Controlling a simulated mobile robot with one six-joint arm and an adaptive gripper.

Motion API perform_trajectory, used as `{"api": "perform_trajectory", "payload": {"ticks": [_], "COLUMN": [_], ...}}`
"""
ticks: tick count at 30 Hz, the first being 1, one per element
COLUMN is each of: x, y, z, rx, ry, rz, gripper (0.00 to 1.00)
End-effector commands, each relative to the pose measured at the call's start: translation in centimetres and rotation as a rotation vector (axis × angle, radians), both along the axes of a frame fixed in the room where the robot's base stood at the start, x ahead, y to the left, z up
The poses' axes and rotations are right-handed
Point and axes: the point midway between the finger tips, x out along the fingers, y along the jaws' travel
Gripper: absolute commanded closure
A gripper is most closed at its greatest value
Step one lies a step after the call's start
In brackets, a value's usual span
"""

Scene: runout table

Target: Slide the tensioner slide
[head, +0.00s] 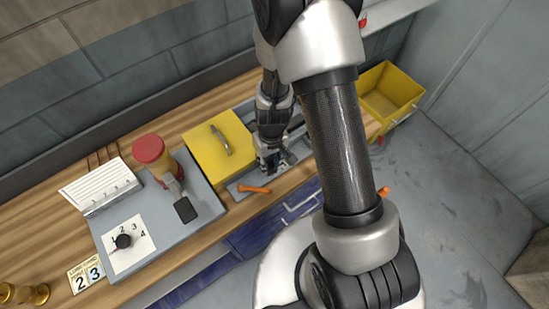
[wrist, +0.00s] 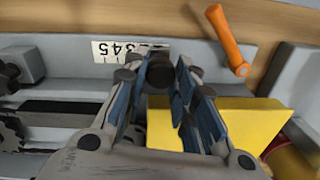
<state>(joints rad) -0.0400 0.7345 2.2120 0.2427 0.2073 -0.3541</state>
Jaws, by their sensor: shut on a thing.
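My gripper (head: 268,162) reaches down onto the grey fixture (head: 290,160) on the wooden table in the head view. In the wrist view its two blue-padded fingers (wrist: 160,76) close around a dark round knob (wrist: 160,72), which I take to be the tensioner slide's. The rest of the slide is hidden by the fingers. A white number scale (wrist: 115,51) lies just past the left fingertip, with digits like 345 readable and part covered. A dark rail (wrist: 60,106) runs left of the gripper.
An orange lever (wrist: 228,40) stands beyond the right finger; it also shows in the head view (head: 254,189). A yellow cover (head: 205,155) with a handle sits left of my gripper. A panel (head: 110,220) carries a dial and red-topped device (head: 150,150). A yellow bin (head: 390,90) is at right.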

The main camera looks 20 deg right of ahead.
Motion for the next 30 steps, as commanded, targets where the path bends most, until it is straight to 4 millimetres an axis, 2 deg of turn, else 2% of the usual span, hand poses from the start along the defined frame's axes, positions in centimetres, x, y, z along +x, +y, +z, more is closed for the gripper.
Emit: {"api": "perform_trajectory", "payload": {"ticks": [2,8,9,18,30], "x": [-0.21,-0.19,-0.18,-0.18,-0.10], "y": [0.67,0.60,0.59,0.58,0.56], "z": [-0.05,0.02,0.02,0.01,0.61], "rx": [0.000,0.000,0.000,0.000,0.000], "ry": [-0.001,-0.001,-0.001,-0.001,-0.003], "rz": [0.002,0.000,0.000,0.000,0.000], "gripper": [1.00,1.00,0.74,0.54,0.54]}}
